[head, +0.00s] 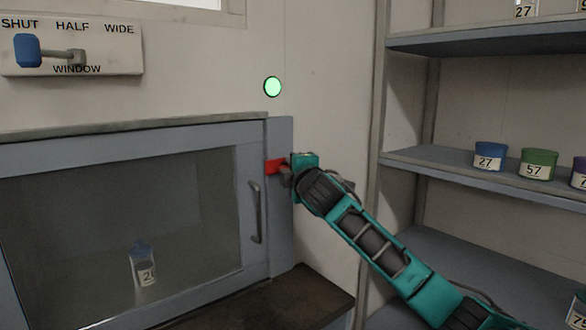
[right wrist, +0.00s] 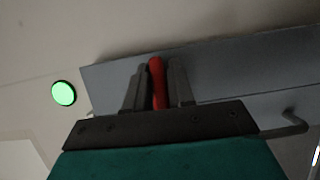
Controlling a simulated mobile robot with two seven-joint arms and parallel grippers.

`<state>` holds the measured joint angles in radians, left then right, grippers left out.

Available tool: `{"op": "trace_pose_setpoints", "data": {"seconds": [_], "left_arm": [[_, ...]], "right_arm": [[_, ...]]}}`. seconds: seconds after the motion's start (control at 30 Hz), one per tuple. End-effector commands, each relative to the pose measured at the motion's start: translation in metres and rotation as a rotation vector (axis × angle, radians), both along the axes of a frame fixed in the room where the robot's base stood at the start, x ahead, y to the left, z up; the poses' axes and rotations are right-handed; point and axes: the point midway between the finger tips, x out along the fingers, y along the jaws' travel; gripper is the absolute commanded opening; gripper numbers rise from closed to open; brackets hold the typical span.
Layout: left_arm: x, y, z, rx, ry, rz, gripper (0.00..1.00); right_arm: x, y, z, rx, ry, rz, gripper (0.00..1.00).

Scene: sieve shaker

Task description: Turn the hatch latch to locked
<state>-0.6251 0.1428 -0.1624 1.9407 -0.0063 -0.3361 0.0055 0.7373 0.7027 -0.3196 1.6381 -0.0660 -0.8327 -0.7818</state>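The hatch latch is a red handle (head: 275,166) at the upper right of the hatch frame. In the head view its visible part lies roughly level, and my right gripper hides the rest. My right gripper (head: 284,174) is at the latch. In the right wrist view the red latch (right wrist: 157,82) stands between the two fingers of this gripper (right wrist: 158,85), which are closed in on either side of it. The hatch door (head: 245,160) is a blue-grey frame with a dark window and looks closed. My left gripper is not in view.
A round green light (head: 272,87) glows above the latch. A grey door handle (head: 255,212) sits below it. A labelled jar (head: 144,266) shows behind the window. A window lever (head: 28,50) is at upper left. Shelves with cups (head: 489,156) stand right, behind my right arm.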

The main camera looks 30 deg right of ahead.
Motion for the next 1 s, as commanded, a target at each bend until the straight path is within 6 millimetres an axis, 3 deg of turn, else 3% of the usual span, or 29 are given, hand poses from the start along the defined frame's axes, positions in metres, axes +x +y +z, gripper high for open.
{"op": "trace_pose_setpoints", "data": {"seconds": [0.17,0.53,1.0], "left_arm": [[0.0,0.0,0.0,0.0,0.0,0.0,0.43],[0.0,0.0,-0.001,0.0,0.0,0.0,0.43],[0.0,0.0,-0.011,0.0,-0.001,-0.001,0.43]], "right_arm": [[0.0,0.0,-0.001,-0.001,0.001,-0.001,0.38],[-0.007,0.002,-0.001,-0.002,0.0,0.0,0.38],[-0.08,0.026,-0.001,-0.003,0.002,0.002,0.38]]}}
